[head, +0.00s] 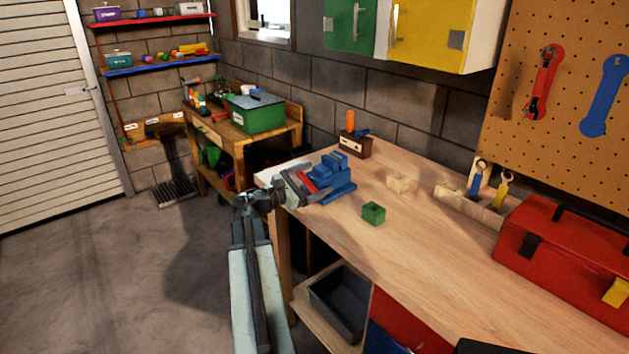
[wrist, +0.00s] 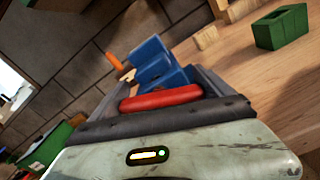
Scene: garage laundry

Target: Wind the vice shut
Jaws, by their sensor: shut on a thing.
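The blue vice (head: 337,178) stands at the left end of the wooden workbench, and it also shows in the wrist view (wrist: 152,58) just beyond my fingers. Its red handle (head: 307,182) is on the side facing my arm. My gripper (head: 297,186) is at that handle, and in the wrist view my gripper (wrist: 163,97) is shut on the red handle (wrist: 160,99), which lies across between the fingers. The gap between the vice jaws is too small to make out.
A green block (head: 373,213) and a pale wooden block (head: 402,183) sit right of the vice. A brown box with an orange-handled tool (head: 353,143) stands behind it. A red toolbox (head: 560,255) fills the bench's right. Floor (head: 130,270) at left is clear.

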